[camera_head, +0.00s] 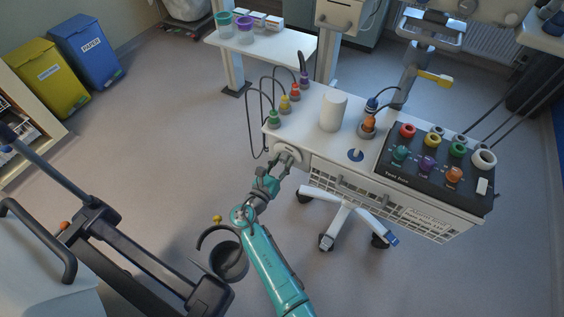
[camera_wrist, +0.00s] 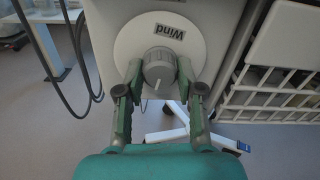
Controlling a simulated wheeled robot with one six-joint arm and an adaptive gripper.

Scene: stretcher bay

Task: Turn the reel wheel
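The reel wheel (camera_wrist: 128,48) is a round off-white disc marked "Wind" with a grey knob (camera_wrist: 159,68) at its centre. In the wrist view it is at the upper middle, on the pale end of the cart. In the head view the wheel (camera_head: 291,148) is at the cart's left front corner, partly hidden by my gripper (camera_head: 284,161). In the wrist view my gripper's fingers (camera_wrist: 160,77) are spread, one on each side of the knob, with their tips beside it. A narrow gap seems to remain on each side; contact is not clear.
The cart top (camera_head: 312,112) carries coloured plugs with cables, a white cylinder (camera_head: 333,112) and a black control panel (camera_head: 430,165). Dark cables (camera_wrist: 79,60) hang left of the wheel. A wire basket (camera_wrist: 275,75) is at right. A stretcher (camera_head: 110,235) stands lower left.

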